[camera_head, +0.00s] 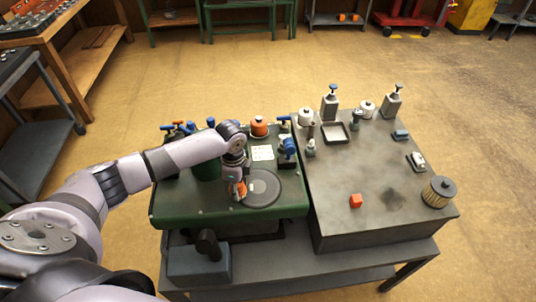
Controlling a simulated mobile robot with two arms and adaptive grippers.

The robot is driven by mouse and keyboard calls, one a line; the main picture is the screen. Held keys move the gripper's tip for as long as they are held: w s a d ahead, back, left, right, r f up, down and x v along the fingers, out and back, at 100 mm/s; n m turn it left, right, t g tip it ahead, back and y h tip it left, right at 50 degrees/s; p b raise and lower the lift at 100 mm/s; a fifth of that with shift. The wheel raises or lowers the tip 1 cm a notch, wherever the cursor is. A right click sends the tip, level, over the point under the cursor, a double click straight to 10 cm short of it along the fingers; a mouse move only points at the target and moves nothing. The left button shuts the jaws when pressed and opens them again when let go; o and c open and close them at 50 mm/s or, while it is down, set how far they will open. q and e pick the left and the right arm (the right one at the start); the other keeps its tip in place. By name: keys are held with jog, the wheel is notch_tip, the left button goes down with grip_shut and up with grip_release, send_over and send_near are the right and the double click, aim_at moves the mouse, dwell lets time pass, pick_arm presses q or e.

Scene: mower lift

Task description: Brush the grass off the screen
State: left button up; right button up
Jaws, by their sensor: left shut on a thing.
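The screen seems to be the round dark grey disc (265,190) with a paler rim, lying on the green mower deck (185,214). I cannot make out separate bits of grass on it at this size. My left gripper (238,188) points down at the disc's left edge. It is shut on a small orange thing (241,188), probably the brush, mostly hidden by the fingers. I cannot tell whether its lower end touches the disc. My right gripper is out of view.
An orange-red round container (259,126), a pale card (262,153) and a blue-topped part (289,147) stand behind the disc. To the right, a grey bench top (335,205) holds a shallow tray (336,132), a red cube (356,201) and a cylindrical filter (438,191).

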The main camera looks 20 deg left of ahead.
pick_arm(q)
jog(key=r+p, duration=0.3)
jog(key=r, duration=0.1)
jog(key=shift+w+d, duration=0.25)
jog(key=shift+d, duration=0.1)
notch_tip(320, 180, up, 2)
jog(key=shift+a+p, duration=0.15)
jog(key=shift+p, duration=0.9)
jog(key=shift+r+p, duration=0.5)
jog(key=shift+r, duration=0.05)
jog(key=shift+f, duration=0.1)
